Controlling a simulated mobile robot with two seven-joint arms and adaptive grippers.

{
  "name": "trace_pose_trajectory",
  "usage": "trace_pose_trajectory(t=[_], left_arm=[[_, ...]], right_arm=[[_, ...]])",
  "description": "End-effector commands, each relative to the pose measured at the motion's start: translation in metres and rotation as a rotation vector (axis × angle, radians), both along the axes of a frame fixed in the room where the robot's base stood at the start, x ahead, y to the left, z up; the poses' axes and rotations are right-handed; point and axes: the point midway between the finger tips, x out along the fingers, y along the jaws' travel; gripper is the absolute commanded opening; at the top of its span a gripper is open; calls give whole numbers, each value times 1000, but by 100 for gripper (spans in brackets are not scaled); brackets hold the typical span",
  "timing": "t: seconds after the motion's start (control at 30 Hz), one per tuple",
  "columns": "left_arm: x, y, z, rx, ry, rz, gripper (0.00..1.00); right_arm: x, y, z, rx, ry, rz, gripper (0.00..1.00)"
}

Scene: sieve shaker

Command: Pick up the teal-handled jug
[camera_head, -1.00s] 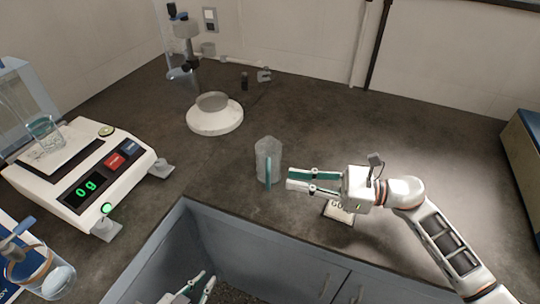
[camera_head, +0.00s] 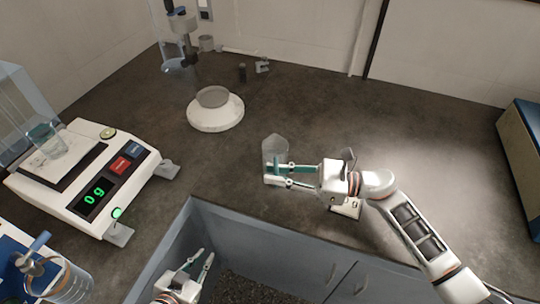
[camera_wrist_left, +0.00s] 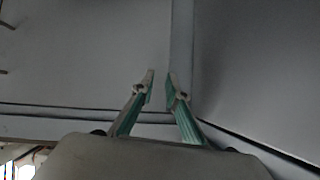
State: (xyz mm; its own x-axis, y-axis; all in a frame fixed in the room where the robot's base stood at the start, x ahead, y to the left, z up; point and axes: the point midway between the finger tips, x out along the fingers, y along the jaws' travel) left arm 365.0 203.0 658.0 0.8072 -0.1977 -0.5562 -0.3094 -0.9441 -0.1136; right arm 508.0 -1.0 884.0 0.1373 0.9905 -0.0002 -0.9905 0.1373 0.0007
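The clear jug (camera_head: 275,150) stands upright on the dark bench in the head view, right of centre. Its teal handle is largely hidden behind my right gripper's fingers. My right gripper (camera_head: 278,175) reaches in from the right at the handle side, with its two fingers apart. The fingers overlap the jug's lower part in the picture; whether they touch the handle, I cannot tell. My left gripper (camera_head: 207,255) is low at the front, below the bench top, open and empty. Its spread fingers also show in the left wrist view (camera_wrist_left: 159,80).
A balance (camera_head: 85,175) reading 0 g holds a beaker (camera_head: 47,143) at left. A white round base with a grey bowl (camera_head: 215,110) stands behind the jug. Another jug (camera_head: 70,283) is at lower left.

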Motion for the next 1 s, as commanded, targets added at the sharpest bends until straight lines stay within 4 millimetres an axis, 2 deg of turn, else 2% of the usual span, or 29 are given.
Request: trace_pose_trajectory(t=[0.07, 0.27, 0.33, 0.37, 1.0], left_arm=[[1, 0, 5, 1, -4, -1, 14], [-1, 0, 2, 2, 2, -2, 14], [-3, 0, 1, 2, 5, -2, 14], [-3, 0, 0, 1, 6, -2, 14], [-5, 0, -1, 2, 10, -2, 14]], right_arm=[[-2, 1, 1, 0, 1, 0, 16], [-2, 1, -1, -1, 1, 0, 16], [-2, 1, -1, -1, 1, 0, 3], [-2, 1, -1, -1, 1, 0, 0], [-1, 2, 6, 1, -3, 0, 0]])
